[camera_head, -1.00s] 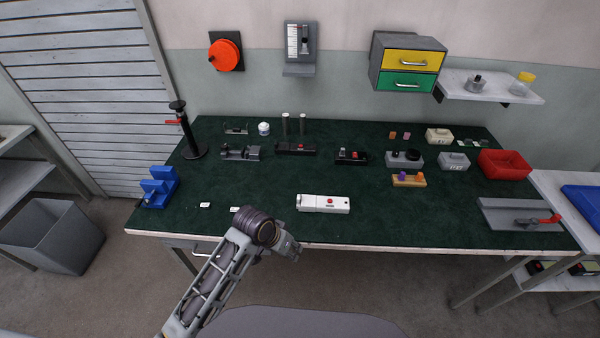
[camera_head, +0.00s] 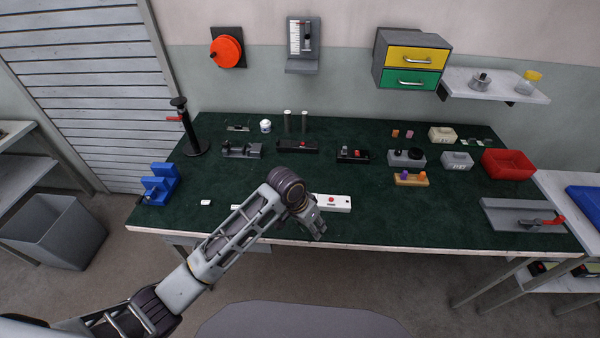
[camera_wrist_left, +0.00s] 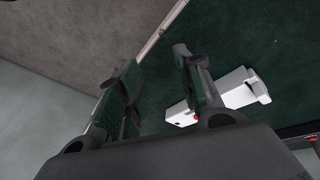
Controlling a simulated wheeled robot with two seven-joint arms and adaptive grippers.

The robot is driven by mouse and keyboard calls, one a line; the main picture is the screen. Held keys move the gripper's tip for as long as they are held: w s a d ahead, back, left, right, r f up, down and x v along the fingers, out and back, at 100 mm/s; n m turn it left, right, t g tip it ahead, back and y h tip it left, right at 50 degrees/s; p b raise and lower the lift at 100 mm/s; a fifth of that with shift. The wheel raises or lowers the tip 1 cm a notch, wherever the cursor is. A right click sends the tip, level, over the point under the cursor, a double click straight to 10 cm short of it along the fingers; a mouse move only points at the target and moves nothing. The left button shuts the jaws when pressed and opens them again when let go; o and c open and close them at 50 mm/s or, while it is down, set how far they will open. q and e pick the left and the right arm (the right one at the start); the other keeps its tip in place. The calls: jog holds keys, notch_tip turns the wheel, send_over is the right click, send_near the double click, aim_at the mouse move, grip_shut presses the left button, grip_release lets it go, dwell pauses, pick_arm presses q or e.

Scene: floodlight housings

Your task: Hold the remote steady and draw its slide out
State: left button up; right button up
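The remote (camera_head: 338,203) is a white box with a red button, lying flat near the front edge of the green bench top. My left forearm and gripper hide its left part in the head view. In the left wrist view the remote (camera_wrist_left: 240,97) lies beyond the right-hand finger, which covers part of it; a raised white end piece shows at its far end. My left gripper (camera_head: 319,232) is at the bench's front edge, just in front of the remote. Its fingers (camera_wrist_left: 153,65) are apart with nothing between them. My right gripper is not in view.
A small white-and-black piece (camera_head: 206,202) lies left of the remote. Black fixtures (camera_head: 297,147) stand behind it. The felt around the remote is mostly clear.

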pick_arm(q)
jog(key=w, duration=0.1)
jog(key=w+r, duration=0.1)
jog(key=w, duration=0.1)
jog(key=shift+d+r+m+y, duration=0.3)
jog(key=shift+y, duration=0.1)
jog(key=w+a+r+g+y, duration=0.1)
jog(key=w+a+r, duration=0.4)
jog(key=w, duration=0.5)
notch_tip(320, 180, up, 2)
jog(key=shift+a+r+y, duration=0.25)
jog(key=shift+a+y, duration=0.1)
jog(key=shift+y, duration=0.55)
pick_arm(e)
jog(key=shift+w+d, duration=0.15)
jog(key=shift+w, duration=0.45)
